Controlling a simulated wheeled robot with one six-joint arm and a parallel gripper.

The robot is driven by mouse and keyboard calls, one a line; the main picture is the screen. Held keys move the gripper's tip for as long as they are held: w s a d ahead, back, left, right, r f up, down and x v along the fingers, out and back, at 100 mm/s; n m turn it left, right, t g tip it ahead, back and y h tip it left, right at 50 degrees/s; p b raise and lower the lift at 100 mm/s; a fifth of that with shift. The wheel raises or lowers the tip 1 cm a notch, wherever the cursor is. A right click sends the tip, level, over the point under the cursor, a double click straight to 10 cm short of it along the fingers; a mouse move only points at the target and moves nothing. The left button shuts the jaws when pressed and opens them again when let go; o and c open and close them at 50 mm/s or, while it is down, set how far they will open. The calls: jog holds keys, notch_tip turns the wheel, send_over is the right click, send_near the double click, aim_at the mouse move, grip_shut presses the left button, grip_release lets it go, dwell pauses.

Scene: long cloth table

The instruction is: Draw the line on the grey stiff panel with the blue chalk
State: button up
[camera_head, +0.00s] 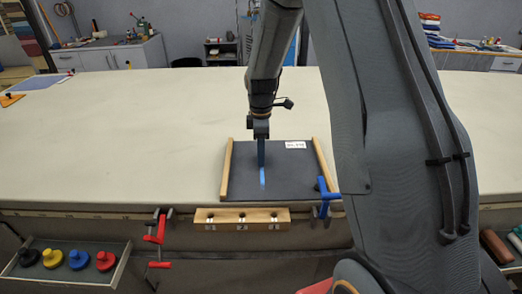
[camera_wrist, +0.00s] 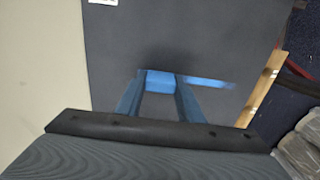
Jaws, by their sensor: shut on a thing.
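The grey panel (camera_head: 288,182) lies flat on the cloth table between two wooden side strips. My gripper (camera_head: 262,164) points down over the panel, left of its middle. In the wrist view its fingers are shut on the blue chalk (camera_wrist: 160,84), a short block between the fingertips. A blue line (camera_head: 263,180) shows on the panel, on the near side of the fingers. In the wrist view the line (camera_wrist: 208,82) runs right from beside the right fingertip. The chalk's lower end is hidden, so I cannot tell whether it touches the panel.
A white label (camera_head: 295,145) lies at the panel's far edge. A blue clamp (camera_head: 326,195) sits at its near right corner and a red clamp (camera_head: 157,230) at the table edge. A numbered wooden block (camera_head: 242,218) stands in front.

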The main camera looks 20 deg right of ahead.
aim_at(261, 177)
jog(key=shift+s, duration=0.2)
jog(key=shift+s+a+p, duration=0.35)
jog(key=shift+s+p, duration=0.2)
jog(key=shift+s, duration=0.3)
jog(key=shift+s, duration=0.15)
jog(key=shift+s+a+p, duration=0.3)
jog(key=shift+s+p, duration=0.2)
jog(key=shift+s, duration=0.3)
jog(key=shift+s, duration=0.1)
jog(key=shift+s+a+p, duration=0.3)
jog(key=shift+s+p, duration=0.2)
jog(key=shift+s, duration=0.4)
jog(key=shift+s, duration=0.15)
jog(key=shift+s+a+p, duration=0.3)
jog(key=shift+s+p, duration=0.1)
jog(key=shift+s, duration=0.35)
